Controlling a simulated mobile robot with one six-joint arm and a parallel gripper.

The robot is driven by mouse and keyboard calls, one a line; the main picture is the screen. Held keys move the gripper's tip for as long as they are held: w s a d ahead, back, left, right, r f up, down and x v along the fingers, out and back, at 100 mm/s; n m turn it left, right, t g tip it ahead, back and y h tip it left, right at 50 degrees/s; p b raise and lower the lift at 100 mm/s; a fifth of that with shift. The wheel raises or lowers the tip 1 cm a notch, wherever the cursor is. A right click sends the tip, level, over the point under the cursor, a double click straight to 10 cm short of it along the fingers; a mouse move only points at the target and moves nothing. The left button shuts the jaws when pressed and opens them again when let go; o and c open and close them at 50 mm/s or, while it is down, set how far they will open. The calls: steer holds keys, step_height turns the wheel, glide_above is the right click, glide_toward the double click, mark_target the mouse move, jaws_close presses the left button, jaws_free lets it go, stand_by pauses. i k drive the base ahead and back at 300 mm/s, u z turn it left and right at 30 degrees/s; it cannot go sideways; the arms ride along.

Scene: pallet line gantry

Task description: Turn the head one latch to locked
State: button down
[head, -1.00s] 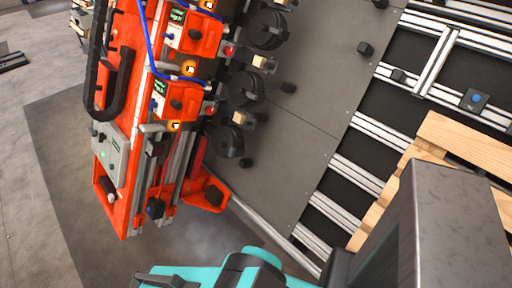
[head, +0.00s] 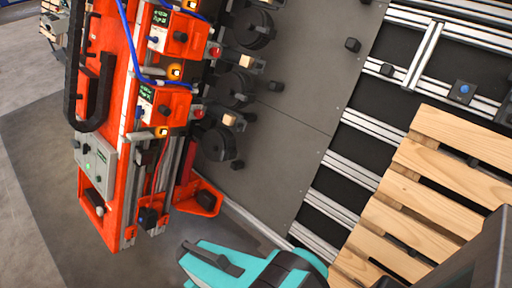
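Orange head units are stacked on the orange gantry frame (head: 122,130) at the left of the head view. The screen text is too small to read, so I cannot tell which unit is head one. I cannot tell which part is the latch or how it is set. Teal and black parts of my arm show at the bottom centre, apart from the heads in the picture. My gripper's fingertips are not visible.
A grey control box (head: 97,160) with a green light sits low on the frame. Black round rollers (head: 218,142) stand beside the heads, against a grey plate (head: 290,120). A wooden pallet (head: 425,200) lies at right over metal rails. Bare floor shows at lower left.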

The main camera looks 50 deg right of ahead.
mark_target(224, 154)
steer(key=u, duration=0.7)
steer(key=k, duration=0.1)
steer(key=z, duration=2)
steer(key=k, duration=0.95)
steer(key=u, duration=0.15)
steer(key=i, duration=0.9)
steer(key=z, duration=0.05)
